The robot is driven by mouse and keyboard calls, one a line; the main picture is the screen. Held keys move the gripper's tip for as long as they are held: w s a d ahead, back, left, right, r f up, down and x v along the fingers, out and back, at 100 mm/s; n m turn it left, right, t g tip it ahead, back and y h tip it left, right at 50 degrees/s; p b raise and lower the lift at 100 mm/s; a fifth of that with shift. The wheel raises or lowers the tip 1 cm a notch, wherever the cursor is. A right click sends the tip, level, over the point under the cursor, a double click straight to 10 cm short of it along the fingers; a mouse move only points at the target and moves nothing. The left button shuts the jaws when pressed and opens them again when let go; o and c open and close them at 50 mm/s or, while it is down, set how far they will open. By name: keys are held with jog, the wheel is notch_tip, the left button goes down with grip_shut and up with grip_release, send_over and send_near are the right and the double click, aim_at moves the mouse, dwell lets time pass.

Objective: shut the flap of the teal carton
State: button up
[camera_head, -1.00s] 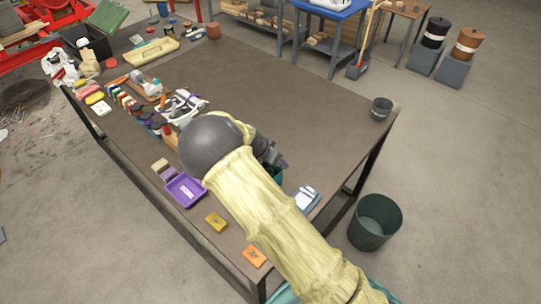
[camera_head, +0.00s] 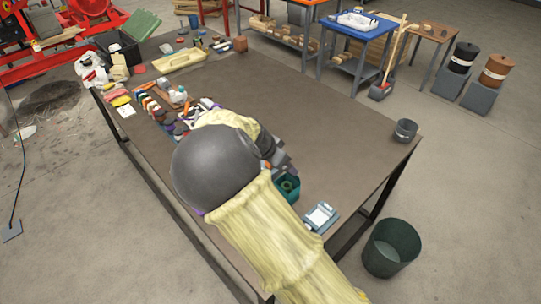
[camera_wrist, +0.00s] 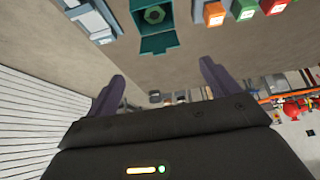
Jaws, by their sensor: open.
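The teal carton (camera_head: 289,188) stands on the table beside my gripper, partly hidden by my arm in the head view. In the wrist view the carton (camera_wrist: 153,14) is at the top edge, open, with a dark green ring-shaped thing inside. Its flap (camera_wrist: 158,42) is open and sticks out from the carton's edge toward my gripper. My gripper (camera_wrist: 161,82) is open and empty, its two dark fingers apart and short of the flap. In the head view my gripper (camera_head: 280,160) is mostly hidden behind my arm.
A grey-blue device (camera_head: 320,217) lies near the carton at the table edge. Small coloured boxes (camera_wrist: 245,9) stand in a row in the wrist view. A grey cup (camera_head: 405,130) stands at the right corner. The table's middle (camera_head: 320,115) is clear.

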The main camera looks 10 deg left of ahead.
jog(key=v, duration=0.6)
jog(key=shift+r+b, duration=0.2)
jog(key=shift+b, duration=0.15)
jog(key=shift+a, duration=0.1)
